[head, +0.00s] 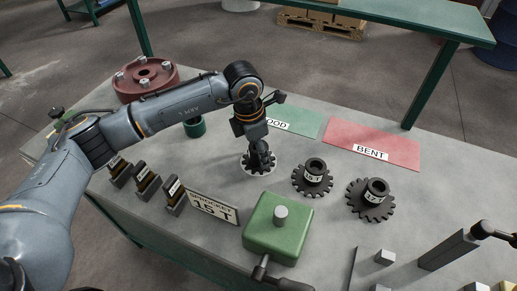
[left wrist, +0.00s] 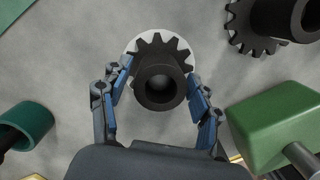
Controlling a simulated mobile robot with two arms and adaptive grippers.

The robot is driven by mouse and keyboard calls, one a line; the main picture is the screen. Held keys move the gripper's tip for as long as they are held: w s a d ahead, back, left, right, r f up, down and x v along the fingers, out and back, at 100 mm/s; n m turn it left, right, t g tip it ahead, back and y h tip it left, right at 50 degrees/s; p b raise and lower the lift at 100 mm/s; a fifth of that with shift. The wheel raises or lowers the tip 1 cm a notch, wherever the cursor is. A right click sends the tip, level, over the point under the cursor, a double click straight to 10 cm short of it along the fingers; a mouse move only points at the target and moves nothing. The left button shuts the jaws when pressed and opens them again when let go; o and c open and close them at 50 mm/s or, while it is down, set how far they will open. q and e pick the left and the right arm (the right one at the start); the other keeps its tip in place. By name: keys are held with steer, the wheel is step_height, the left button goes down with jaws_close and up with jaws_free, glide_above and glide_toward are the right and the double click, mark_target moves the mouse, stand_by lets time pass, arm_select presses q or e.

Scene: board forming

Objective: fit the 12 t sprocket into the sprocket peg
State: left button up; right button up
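A dark toothed sprocket (head: 246,166) with a raised hub lies on a white disc on the grey table; its label is not visible. My left gripper (head: 262,158) points down over it. In the left wrist view the sprocket (left wrist: 160,80) sits between the blue-padded fingers of my left gripper (left wrist: 158,75), which are open on either side of the hub. A grey peg (head: 281,212) stands up from a green block (head: 272,240) and is bare. Two more dark sprockets lie to the right: one (head: 312,178) labelled apparently 15T, one (head: 371,199) with an unreadable label. My right gripper is not in view.
A sign (head: 212,207) reads "SPROCKET 15T". Several small dark labelled blocks (head: 146,180) stand left of it. A green mat (head: 297,121) and a red "BENT" mat (head: 372,145) lie at the back. A red flanged part (head: 146,82) sits at back left. Grey bars (head: 448,250) stand at right.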

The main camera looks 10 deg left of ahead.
mark_target(252, 148)
arm_select(q)
step_height(252, 148, up, 12)
steer(key=s+a, duration=0.1)
steer(key=shift+a, duration=0.3)
stand_by(0.3)
steer(key=shift+f, duration=0.1)
